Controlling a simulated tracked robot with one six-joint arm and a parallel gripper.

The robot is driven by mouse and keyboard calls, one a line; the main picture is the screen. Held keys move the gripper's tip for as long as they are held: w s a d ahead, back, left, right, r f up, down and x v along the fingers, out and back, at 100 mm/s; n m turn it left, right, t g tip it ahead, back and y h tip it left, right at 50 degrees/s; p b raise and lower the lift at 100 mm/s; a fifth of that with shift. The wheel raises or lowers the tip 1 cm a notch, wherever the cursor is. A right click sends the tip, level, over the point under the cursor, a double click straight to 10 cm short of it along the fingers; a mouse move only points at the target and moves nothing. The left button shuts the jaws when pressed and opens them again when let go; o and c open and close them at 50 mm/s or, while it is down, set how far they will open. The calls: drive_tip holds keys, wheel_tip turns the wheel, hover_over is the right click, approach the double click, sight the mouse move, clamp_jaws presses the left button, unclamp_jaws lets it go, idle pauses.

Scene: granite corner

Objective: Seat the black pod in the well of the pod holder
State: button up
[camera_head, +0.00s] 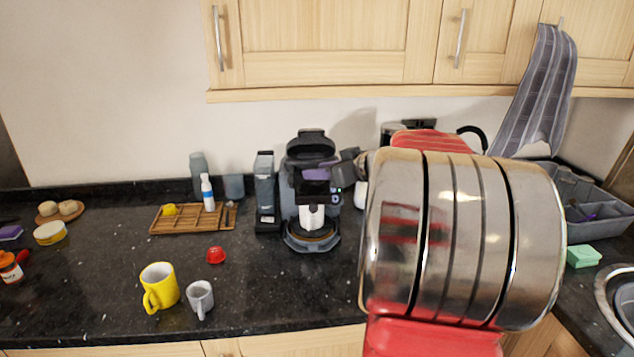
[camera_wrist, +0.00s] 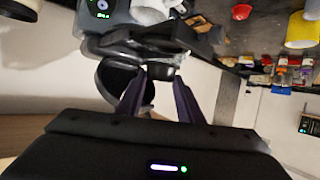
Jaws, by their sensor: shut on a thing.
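The coffee machine (camera_head: 289,207) stands at the counter's middle with its dark lid (camera_head: 310,146) raised. My gripper (camera_head: 312,174) reaches in from the right, under the lid and over the machine's black front. In the wrist view, the purple fingers of my gripper (camera_wrist: 160,78) are shut on a small dark thing, the black pod (camera_wrist: 161,71), mostly hidden between their tips. A black part of the machine, seemingly the pod holder (camera_wrist: 140,45), lies just beyond the fingertips. Its well is not clearly visible, and I cannot tell whether the pod touches it.
A white cup (camera_head: 312,217) stands under the machine's spout. A yellow mug (camera_head: 159,287), a grey mug (camera_head: 200,298) and a red pod-like cup (camera_head: 216,254) stand at the left front. A wooden tray (camera_head: 180,225) lies behind them. My arm covers the counter's right side.

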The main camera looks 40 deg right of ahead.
sight(317, 182)
drive_tip(key=shift+o, duration=0.2)
drive_tip(key=shift+w, duration=0.25)
drive_tip(key=shift+w+f, duration=0.2)
drive_tip(key=shift+f, duration=0.7)
drive_tip(key=shift+w+f, duration=0.2)
drive_tip(key=shift+f, duration=0.7)
drive_tip(key=o, duration=1)
